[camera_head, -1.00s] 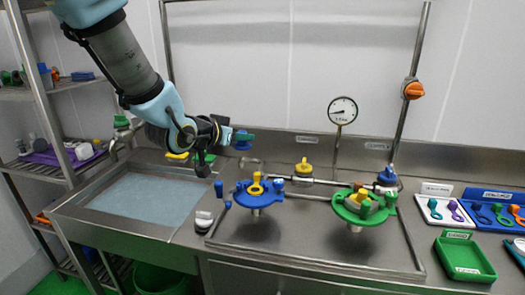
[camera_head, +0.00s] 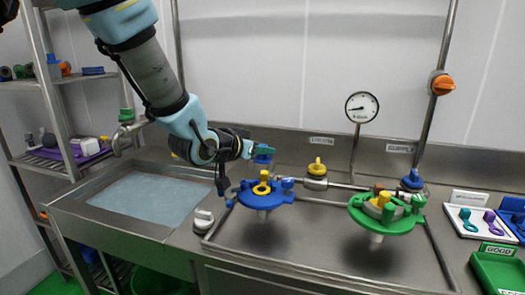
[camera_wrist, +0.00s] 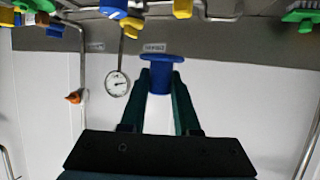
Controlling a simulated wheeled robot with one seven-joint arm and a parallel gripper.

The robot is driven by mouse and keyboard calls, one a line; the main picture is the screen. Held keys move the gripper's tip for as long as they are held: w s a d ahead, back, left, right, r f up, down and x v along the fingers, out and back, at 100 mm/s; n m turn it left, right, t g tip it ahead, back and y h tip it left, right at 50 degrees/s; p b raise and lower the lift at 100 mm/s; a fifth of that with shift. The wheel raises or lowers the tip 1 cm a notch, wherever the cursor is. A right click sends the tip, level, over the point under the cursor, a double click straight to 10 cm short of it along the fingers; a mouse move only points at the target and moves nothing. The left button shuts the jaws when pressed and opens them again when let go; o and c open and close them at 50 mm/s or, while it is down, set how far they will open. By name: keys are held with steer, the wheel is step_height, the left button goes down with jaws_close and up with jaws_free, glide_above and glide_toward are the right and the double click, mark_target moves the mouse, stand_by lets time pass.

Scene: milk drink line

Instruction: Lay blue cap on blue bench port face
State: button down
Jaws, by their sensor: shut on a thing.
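The blue cap (camera_head: 264,158) is held between the fingers of my gripper (camera_head: 262,149), which is shut on it. In the wrist view the cap (camera_wrist: 160,62) shows its wide flange beyond the dark green fingertips of my gripper (camera_wrist: 161,82). The blue bench port (camera_head: 265,199) stands on the steel bench, with a yellow ring and blue knobs on top. My gripper with the cap is above and behind the port's disc in the head view, apart from it. The port's face is partly covered by these fittings.
A green port (camera_head: 385,222) stands to the right. Behind are a yellow-topped valve (camera_head: 317,168), a pipe and a pressure gauge (camera_head: 361,108). A sink (camera_head: 150,200) lies left; a white tool board (camera_head: 480,222) and green tray (camera_head: 497,270) are at right.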

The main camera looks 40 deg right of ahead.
mark_target(262, 189)
steer(key=shift+f+b, duration=3.05)
steer(key=shift+f, duration=1.1)
steer(key=shift+f, duration=0.25)
steer(key=c, duration=0.6)
jaws_free()
steer(key=shift+o, duration=0.2)
steer(key=b+v, duration=0.1)
steer(key=v, duration=1)
steer(key=shift+r, duration=0.1)
